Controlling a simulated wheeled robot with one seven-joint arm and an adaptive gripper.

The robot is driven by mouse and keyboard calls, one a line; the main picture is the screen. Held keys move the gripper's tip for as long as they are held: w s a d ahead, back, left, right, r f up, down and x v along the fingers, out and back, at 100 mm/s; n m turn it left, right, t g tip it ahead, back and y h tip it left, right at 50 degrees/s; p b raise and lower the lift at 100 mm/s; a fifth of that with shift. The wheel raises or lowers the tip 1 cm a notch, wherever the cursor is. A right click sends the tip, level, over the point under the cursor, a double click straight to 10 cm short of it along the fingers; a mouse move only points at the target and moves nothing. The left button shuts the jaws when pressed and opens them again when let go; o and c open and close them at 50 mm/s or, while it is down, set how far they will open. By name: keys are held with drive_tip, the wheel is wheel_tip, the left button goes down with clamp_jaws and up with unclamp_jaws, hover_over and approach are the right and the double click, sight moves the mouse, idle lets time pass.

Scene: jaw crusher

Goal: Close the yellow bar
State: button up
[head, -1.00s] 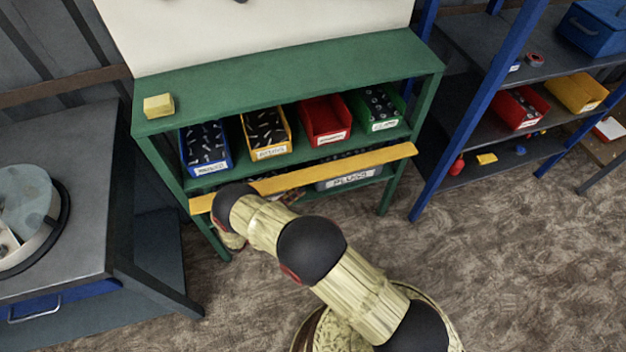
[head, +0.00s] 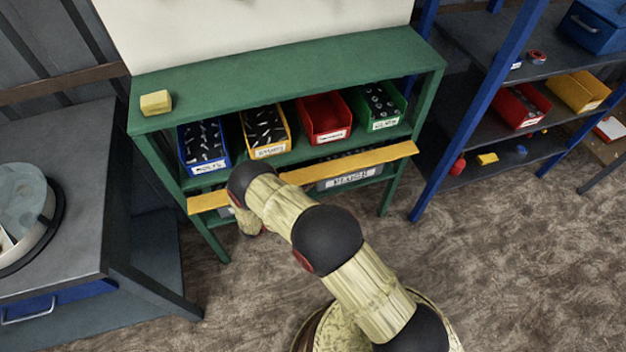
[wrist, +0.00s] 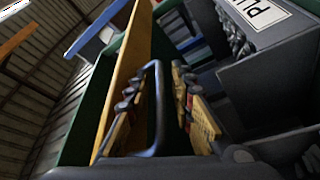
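The yellow bar (head: 349,162) runs across the front of the green workbench (head: 285,74), below the shelf with the bins. Its left part passes behind my arm in the head view. In the wrist view the bar (wrist: 128,65) rises steeply, left of centre. My gripper (wrist: 165,90) is beside the bar in the wrist view, at the bench's left half. Its dark parts overlap the bar's lower end there. I cannot tell whether it touches the bar or how far its fingers are apart. In the head view my arm hides most of the gripper.
Blue, yellow, red and green bins stand on the bench shelf. A grey labelled bin (head: 350,178) sits lower, behind the bar; it also shows in the wrist view (wrist: 275,70). A grey table (head: 75,170) stands left, a blue-framed rack (head: 470,110) right. Floor in front is clear.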

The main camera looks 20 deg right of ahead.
sight(315, 176)
clamp_jaws()
drive_tip(key=shift+s+r+n+p, duration=0.1)
drive_tip(key=shift+s+n+p, duration=0.1)
drive_tip(key=shift+n+p, duration=0.25)
idle(0.4)
drive_tip(key=n+p, duration=0.1)
drive_tip(key=r+n+y+p, duration=0.1)
drive_tip(key=n, duration=0.1)
drive_tip(key=s+n+y+p, duration=0.1)
drive_tip(key=shift+r+n, duration=0.35)
drive_tip(key=n+p, duration=0.1)
drive_tip(key=r+n+y+p, duration=0.1)
drive_tip(key=n+p, duration=0.1)
drive_tip(key=n, duration=0.1)
drive_tip(key=shift+s+r+y, duration=0.3)
drive_tip(key=shift+s+r, duration=0.05)
drive_tip(key=r+n+g+p, duration=0.1)
drive_tip(key=n+p, duration=0.1)
drive_tip(key=n, duration=0.1)
drive_tip(key=shift+w+r+g+y, duration=0.1)
drive_tip(key=shift+r+g+y, duration=0.1)
drive_tip(key=shift+g+y, duration=0.15)
drive_tip(key=shift+w+r+n+g+y+p, duration=0.3)
drive_tip(key=shift+n+g+p, duration=0.2)
drive_tip(key=shift+n, duration=0.35)
drive_tip(key=shift+w+r+n+g+y+p, duration=0.15)
drive_tip(key=shift+r+n+g+p, duration=0.25)
drive_tip(key=shift+n, duration=0.45)
